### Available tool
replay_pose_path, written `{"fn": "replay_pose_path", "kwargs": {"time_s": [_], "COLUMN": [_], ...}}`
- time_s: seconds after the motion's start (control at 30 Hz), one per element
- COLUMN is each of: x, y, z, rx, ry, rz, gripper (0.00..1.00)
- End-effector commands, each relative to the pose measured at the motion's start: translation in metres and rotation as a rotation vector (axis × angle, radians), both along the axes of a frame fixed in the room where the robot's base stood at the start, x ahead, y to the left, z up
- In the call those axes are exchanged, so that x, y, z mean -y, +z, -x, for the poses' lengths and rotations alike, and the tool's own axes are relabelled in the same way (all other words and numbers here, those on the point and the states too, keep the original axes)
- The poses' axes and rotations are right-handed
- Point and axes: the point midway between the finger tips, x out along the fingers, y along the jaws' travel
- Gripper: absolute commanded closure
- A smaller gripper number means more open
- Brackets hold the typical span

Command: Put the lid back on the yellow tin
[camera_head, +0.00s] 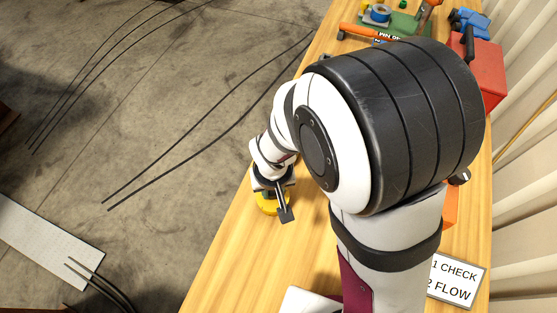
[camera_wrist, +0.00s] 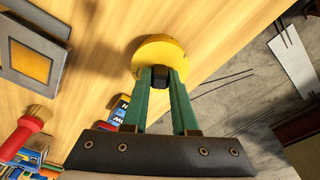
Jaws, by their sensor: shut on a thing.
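My gripper (camera_wrist: 160,76) has its two green fingers closed on the dark knob (camera_wrist: 160,80) of a round yellow lid (camera_wrist: 155,50) in the wrist view. The lid's yellow face lies past the fingertips, near the edge of the wooden table. In the head view, a yellow round shape (camera_head: 268,206) shows below my gripper, by the table's left edge. I cannot tell whether this is the lid alone or the lid over the yellow tin. No separate yellow tin can be made out in either view, and my arm covers much of the table.
A red case (camera_head: 487,72), a green mat (camera_head: 408,24) and a blue roll (camera_head: 377,13) are at the far end. A sign (camera_head: 457,279) lies at lower right. A red-handled tool (camera_wrist: 27,132) and a grey frame (camera_wrist: 35,52) are left in the wrist view. The floor drops away beyond the edge.

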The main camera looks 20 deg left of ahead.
Motion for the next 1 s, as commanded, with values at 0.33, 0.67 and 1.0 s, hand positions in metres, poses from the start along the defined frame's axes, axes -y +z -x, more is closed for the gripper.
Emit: {"fn": "replay_pose_path", "kwargs": {"time_s": [0.33, 0.67, 1.0], "x": [-0.0001, -0.0001, -0.0001], "y": [-0.0003, -0.0003, -0.0003], "z": [-0.0002, -0.0002, -0.0001], "rx": [0.000, 0.000, 0.000], "ry": [0.000, 0.000, 0.000], "rz": [0.000, 0.000, 0.000], "gripper": [1.00, 0.39, 0.09]}}
